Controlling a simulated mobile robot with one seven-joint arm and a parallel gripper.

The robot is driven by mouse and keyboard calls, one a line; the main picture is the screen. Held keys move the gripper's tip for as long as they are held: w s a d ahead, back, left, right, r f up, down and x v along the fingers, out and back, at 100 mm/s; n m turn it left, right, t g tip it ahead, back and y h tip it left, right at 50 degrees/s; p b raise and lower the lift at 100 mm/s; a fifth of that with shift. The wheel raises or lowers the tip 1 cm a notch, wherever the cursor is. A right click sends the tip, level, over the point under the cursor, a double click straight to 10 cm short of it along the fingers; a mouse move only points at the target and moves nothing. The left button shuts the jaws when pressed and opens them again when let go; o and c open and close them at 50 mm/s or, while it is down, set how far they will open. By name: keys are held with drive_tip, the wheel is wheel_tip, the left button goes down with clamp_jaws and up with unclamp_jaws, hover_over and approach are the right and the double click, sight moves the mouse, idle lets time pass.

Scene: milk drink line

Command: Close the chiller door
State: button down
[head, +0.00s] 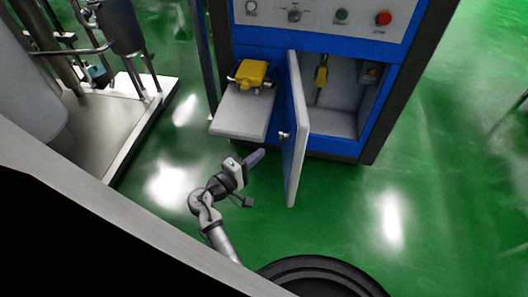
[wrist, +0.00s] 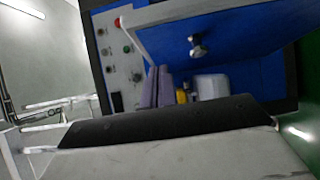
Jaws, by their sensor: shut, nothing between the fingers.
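The chiller door (head: 291,133) stands open on the blue cabinet, swung out toward the camera, with the lit compartment (head: 335,120) showing to its right. A small metal knob (head: 285,135) sits on its blue outer face. In the wrist view the door (wrist: 245,62) fills the upper right, with the knob (wrist: 198,47) near its middle. My gripper (head: 257,156) is shut and empty, left of the door and lower in the picture than the knob. Its fingers lie together in the wrist view (wrist: 158,84). Contact with the door is not seen.
A grey shelf (head: 240,117) with a yellow valve-like part (head: 251,73) juts out left of the door. A control panel (head: 322,17) is above. A metal platform (head: 125,130) with tanks stands at left. Green floor (head: 430,190) is clear at right.

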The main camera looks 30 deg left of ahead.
drive_tip(key=w+d+p, duration=0.3)
drive_tip(key=w+d, duration=0.2)
drive_tip(key=w, duration=0.4)
drive_tip(key=shift+d, duration=0.3)
drive_tip(key=shift+w, duration=0.1)
